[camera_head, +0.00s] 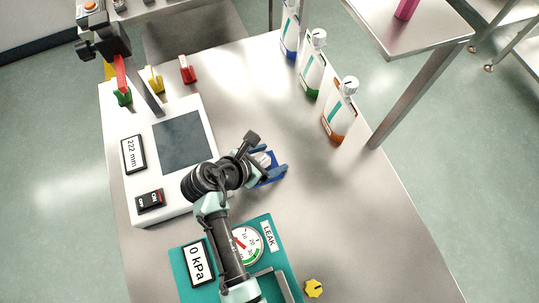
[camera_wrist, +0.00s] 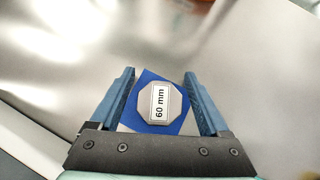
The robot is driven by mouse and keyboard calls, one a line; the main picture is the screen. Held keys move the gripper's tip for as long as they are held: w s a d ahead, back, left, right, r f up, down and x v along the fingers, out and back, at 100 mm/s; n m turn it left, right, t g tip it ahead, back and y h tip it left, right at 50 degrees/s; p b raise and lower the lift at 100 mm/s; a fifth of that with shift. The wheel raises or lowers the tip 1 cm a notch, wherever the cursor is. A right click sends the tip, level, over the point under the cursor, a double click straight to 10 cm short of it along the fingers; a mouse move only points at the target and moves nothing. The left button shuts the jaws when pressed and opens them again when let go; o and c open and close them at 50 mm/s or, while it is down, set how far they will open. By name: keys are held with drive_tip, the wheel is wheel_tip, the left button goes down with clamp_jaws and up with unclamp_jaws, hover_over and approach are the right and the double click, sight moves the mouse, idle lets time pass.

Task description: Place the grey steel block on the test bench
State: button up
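The grey steel block (camera_wrist: 160,101) is octagonal, with a white "60 mm" label on its top. It sits on a blue square (camera_wrist: 148,78) on the metal table and lies between my two fingers in the wrist view. My gripper (camera_wrist: 160,88) is open around the block, with a narrow gap on each side. In the head view my gripper (camera_head: 275,165) is low over the table, right of the white unit, and partly hides the block (camera_head: 263,159). No label names the test bench, so I cannot tell which surface it is.
A white unit (camera_head: 172,205) with a dark plate (camera_head: 181,140), a "222 mm" display and a switch stands at left. A teal panel (camera_head: 185,272) with a gauge is at the bottom, partly behind my arm. Several bottles (camera_head: 341,112) line the right edge, near a raised shelf (camera_head: 415,32).

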drive_tip(key=shift+r, duration=0.1)
drive_tip(key=p+v, duration=0.1)
drive_tip(key=v, duration=1.1)
drive_tip(key=w+a+r+m+t+y, duration=0.1)
drive_tip(key=w+r+m+t+y, duration=0.2)
drive_tip(key=w+r, duration=0.4)
drive_tip(key=w+a+r+m+t+y, duration=0.1)
drive_tip(key=w+a+r+m+t, duration=0.15)
drive_tip(key=w+r+m, duration=0.5)
wheel_tip(320, 180, up, 18)
drive_tip(key=w+d+m+t+y, duration=0.1)
drive_tip(key=d+m+t+y, duration=0.15)
drive_tip(key=m+t, duration=0.3)
drive_tip(key=s+d+r+m+t, duration=0.2)
drive_tip(key=s+r+m+t, duration=0.1)
drive_tip(key=r, duration=0.6)
drive_tip(key=s+d+r+m+t, duration=0.1)
drive_tip(key=s+r+m+t, duration=0.2)
drive_tip(key=r, duration=0.7)
drive_tip(key=s+d+r+m+t, duration=0.2)
drive_tip(key=s+r+m+t, duration=0.2)
drive_tip(key=s+r, duration=0.3)
wheel_tip(320, 180, up, 3)
drive_tip(key=shift+d+r+t, duration=0.1)
drive_tip(key=shift+d+t, duration=0.2)
drive_tip(key=shift+d, duration=0.05)
